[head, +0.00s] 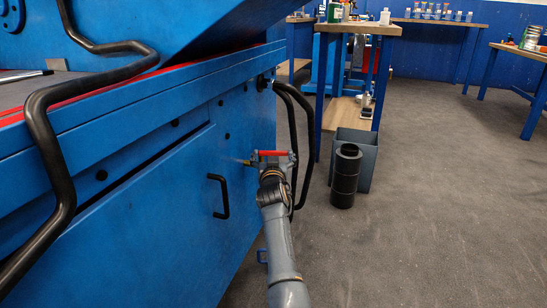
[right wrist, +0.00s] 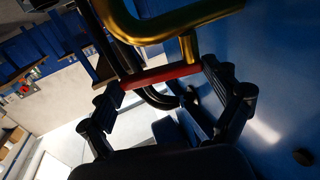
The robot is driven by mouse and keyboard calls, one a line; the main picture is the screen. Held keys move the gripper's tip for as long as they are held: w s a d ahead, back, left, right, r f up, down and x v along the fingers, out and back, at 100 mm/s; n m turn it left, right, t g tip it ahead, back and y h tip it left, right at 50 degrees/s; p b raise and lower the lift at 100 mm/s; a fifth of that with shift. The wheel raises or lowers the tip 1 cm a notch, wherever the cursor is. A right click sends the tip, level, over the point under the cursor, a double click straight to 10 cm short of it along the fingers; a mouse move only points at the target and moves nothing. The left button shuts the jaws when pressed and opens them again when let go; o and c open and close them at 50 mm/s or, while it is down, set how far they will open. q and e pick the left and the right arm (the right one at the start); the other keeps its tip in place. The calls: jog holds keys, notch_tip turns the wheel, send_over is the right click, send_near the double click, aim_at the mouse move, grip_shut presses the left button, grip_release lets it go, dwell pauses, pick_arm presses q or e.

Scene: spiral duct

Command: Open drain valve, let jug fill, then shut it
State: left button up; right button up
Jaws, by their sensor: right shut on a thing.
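The drain valve's red lever handle (head: 273,152) stands out from the side of the blue machine, beside a short brass-coloured fitting (head: 241,161). In the right wrist view the red lever (right wrist: 160,76) lies across between my fingers, below a curved brass pipe (right wrist: 170,23). My right gripper (head: 274,160) is shut on the lever, one finger at each end of its visible length; it also shows in the right wrist view (right wrist: 164,80). I cannot make out a jug or any flowing liquid. My left gripper is not in view.
A black drawer-type handle (head: 224,196) sticks out left of my right arm. Black bent tubes (head: 305,145) stand just beyond the valve. A black ribbed cylinder (head: 345,177) and a grey bin (head: 367,155) stand on the floor. The floor at right is clear.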

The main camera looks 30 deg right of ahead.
jog(key=o, duration=1.2)
jog(key=shift+r, duration=0.2)
jog(key=shift+o, duration=1.2)
jog(key=shift+f, duration=0.1)
notch_tip(320, 180, up, 10)
